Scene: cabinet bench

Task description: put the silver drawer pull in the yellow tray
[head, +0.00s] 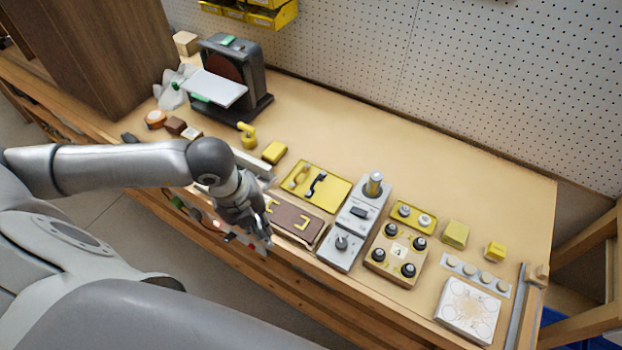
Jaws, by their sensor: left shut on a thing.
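The yellow tray (335,187) lies flat on the bench near the middle. A tan pull (298,177) and a black pull (316,184) lie in it. My left gripper (262,228) is at the left end of a brown tray (290,226), left of and nearer than the yellow tray. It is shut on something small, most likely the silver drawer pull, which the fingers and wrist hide. No silver pull shows clearly elsewhere. My right gripper is not in view.
A grey panel with a knob (343,244) stands right of both trays. Further right are a tan box with black knobs (398,251) and yellow blocks (455,234). A disc sander (232,75) stands at the back left. The bench behind the yellow tray is clear.

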